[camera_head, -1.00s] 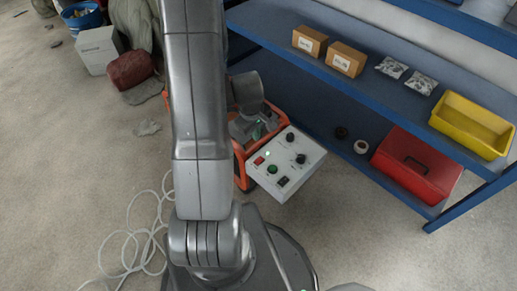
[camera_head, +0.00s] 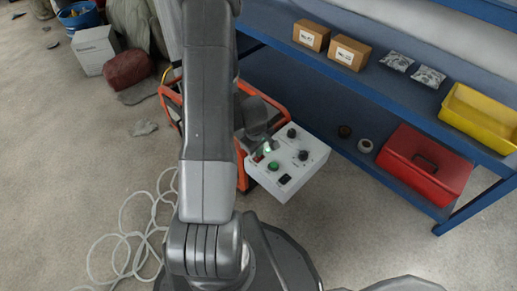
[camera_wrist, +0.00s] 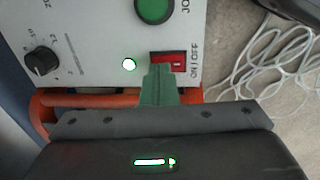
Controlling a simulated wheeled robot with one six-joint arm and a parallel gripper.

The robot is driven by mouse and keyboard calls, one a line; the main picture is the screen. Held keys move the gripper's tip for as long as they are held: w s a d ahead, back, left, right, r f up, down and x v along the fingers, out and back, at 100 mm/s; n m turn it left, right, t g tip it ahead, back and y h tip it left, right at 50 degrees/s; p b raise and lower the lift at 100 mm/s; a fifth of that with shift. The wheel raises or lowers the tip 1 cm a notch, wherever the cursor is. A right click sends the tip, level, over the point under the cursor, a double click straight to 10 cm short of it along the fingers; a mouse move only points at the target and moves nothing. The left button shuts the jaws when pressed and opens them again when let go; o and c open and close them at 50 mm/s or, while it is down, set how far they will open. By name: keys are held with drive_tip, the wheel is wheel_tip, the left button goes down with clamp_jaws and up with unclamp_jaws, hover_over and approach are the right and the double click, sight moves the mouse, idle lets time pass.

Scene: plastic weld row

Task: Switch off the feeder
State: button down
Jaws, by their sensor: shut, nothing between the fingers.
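The feeder's control box (camera_head: 312,160) has a pale grey face, seen in the head view just right of my arm. In the wrist view its panel (camera_wrist: 95,30) carries a red rocker switch (camera_wrist: 179,61) marked ON/OFF. A small round lamp (camera_wrist: 129,64) beside the switch is lit. My gripper (camera_wrist: 158,70) is shut and empty, its green fingertips overlapping the left part of the red switch. I cannot tell whether they touch it. In the head view my gripper (camera_head: 267,148) covers the red switch.
A green button (camera_wrist: 154,9) and a black knob (camera_wrist: 40,62) are close by on the panel. An orange frame (camera_head: 243,170) stands behind the box. Blue shelving (camera_head: 300,62) lies right, with a red case (camera_head: 415,170). White hose (camera_head: 125,240) coils on the floor at left.

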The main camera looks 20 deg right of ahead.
idle(0.3)
drive_tip(key=shift+d+f, duration=0.1)
drive_tip(key=shift+f, duration=0.25)
drive_tip(key=shift+s+f+b, duration=0.1)
drive_tip(key=shift+b, duration=0.3)
drive_tip(key=shift+s+a+b, duration=0.2)
drive_tip(key=shift+a+b, duration=0.2)
drive_tip(key=shift+a, duration=0.05)
drive_tip(key=shift+s+a, duration=0.15)
drive_tip(key=shift+a, duration=0.2)
